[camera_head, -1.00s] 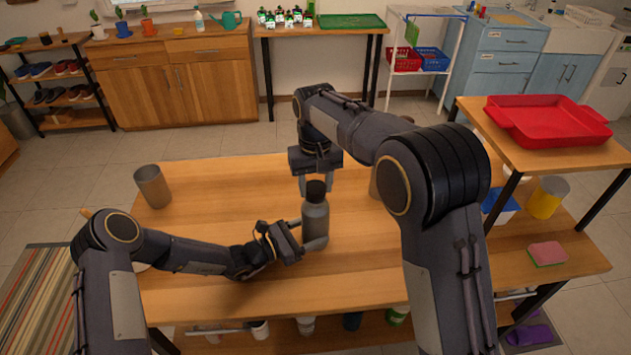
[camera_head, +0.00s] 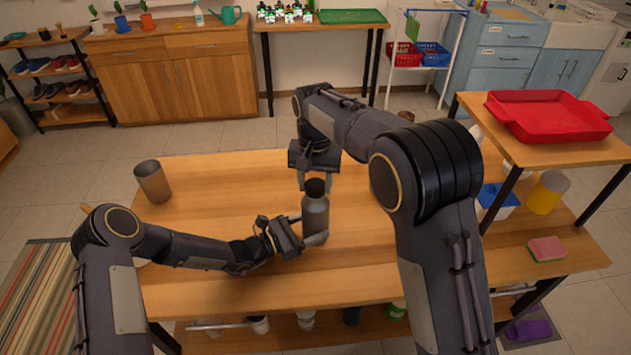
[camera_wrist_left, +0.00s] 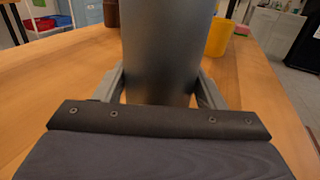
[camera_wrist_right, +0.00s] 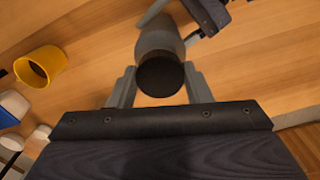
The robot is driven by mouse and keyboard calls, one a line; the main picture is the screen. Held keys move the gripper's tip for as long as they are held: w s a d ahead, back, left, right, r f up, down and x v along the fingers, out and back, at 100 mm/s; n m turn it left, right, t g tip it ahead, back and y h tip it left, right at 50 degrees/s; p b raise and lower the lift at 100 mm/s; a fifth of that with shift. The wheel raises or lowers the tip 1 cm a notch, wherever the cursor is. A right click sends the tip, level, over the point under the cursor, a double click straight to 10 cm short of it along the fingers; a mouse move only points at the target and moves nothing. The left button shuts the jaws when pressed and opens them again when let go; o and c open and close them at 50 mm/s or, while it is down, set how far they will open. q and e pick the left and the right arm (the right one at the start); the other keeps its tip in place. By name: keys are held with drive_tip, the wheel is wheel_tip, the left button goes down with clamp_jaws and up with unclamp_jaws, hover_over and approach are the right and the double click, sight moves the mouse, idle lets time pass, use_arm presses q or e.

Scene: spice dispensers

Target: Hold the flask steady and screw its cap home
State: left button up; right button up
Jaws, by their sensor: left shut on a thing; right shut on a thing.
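A grey flask (camera_head: 315,217) stands upright on the wooden table (camera_head: 240,190), and its body also fills the middle of the left wrist view (camera_wrist_left: 165,45). Its black cap (camera_head: 315,188) sits on top, and the cap shows end-on in the right wrist view (camera_wrist_right: 160,75). My left gripper (camera_head: 308,240) is shut on the flask body from the left, one finger on each side. My right gripper (camera_head: 315,180) comes down from above and is shut on the cap. I cannot tell how far the cap is turned on its thread.
A grey-brown cup (camera_head: 153,184) stands at the table's left. A raised shelf at the right holds a red tray (camera_head: 548,116). A yellow cup (camera_head: 547,192) and a pink sponge (camera_head: 546,248) are below it. Much of the table is bare around the flask.

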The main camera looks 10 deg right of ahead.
drive_tip(key=m, duration=0.4)
drive_tip(key=shift+m, duration=0.3)
drive_tip(key=m, duration=0.4)
drive_tip(key=shift+f, duration=0.1)
drive_tip(key=m, duration=0.4)
drive_tip(key=shift+w+m, duration=0.1)
drive_tip(key=shift+m, duration=0.2)
